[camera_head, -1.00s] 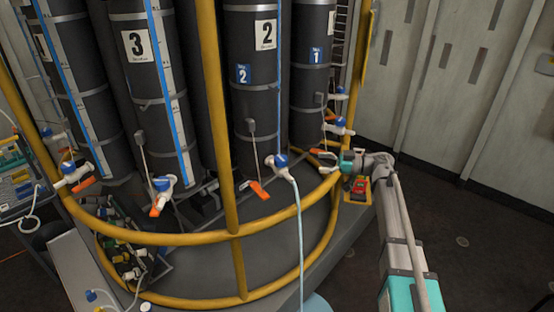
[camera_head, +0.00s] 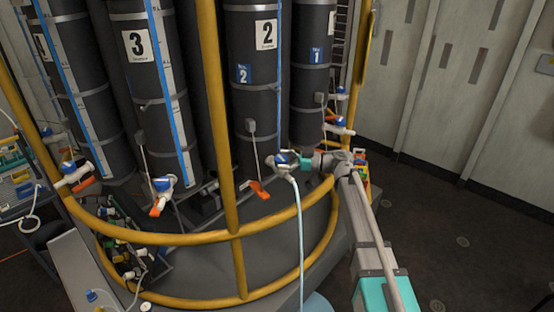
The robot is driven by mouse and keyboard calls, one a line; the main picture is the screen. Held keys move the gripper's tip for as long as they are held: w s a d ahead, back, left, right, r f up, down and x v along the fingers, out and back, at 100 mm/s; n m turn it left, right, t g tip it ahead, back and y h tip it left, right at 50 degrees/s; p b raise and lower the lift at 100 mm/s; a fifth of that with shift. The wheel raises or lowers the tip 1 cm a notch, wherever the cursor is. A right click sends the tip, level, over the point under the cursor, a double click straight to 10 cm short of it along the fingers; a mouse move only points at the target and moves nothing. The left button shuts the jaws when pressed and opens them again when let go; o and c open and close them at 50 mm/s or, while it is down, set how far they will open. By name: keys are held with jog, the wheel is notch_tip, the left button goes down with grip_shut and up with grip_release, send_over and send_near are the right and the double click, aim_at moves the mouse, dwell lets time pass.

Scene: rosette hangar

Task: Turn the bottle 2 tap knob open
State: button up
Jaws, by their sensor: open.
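Bottle 2 (camera_head: 255,100) is a tall dark grey cylinder with a white "2" label and a blue "2" tag. Its tap (camera_head: 284,168) sits low at the front, with a blue knob (camera_head: 282,158) on top and a pale hose hanging down from it. An orange lever (camera_head: 259,190) shows just left of the tap. My gripper (camera_head: 294,158) is open at the blue knob, reaching in from the right. Its fingers overlap the knob in the picture; I cannot tell whether they touch it.
A yellow guard rail (camera_head: 160,239) curves in front of the bottles, with an upright post (camera_head: 222,120) left of bottle 2. Bottle 3 (camera_head: 150,90) and bottle 1 (camera_head: 311,70) stand on either side. The floor at right (camera_head: 470,215) is clear.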

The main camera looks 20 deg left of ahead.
jog(key=shift+a, duration=0.2)
jog(key=c, duration=1.2)
jog(key=shift+o, duration=0.2)
jog(key=shift+w, duration=0.1)
jog(key=shift+g, duration=0.3)
jog(key=shift+r+n+g+h, duration=0.1)
jog(key=shift+n+g+h, duration=0.2)
jog(key=shift+n+g, duration=0.3)
jog(key=o, duration=1.1)
jog(key=shift+o, duration=0.3)
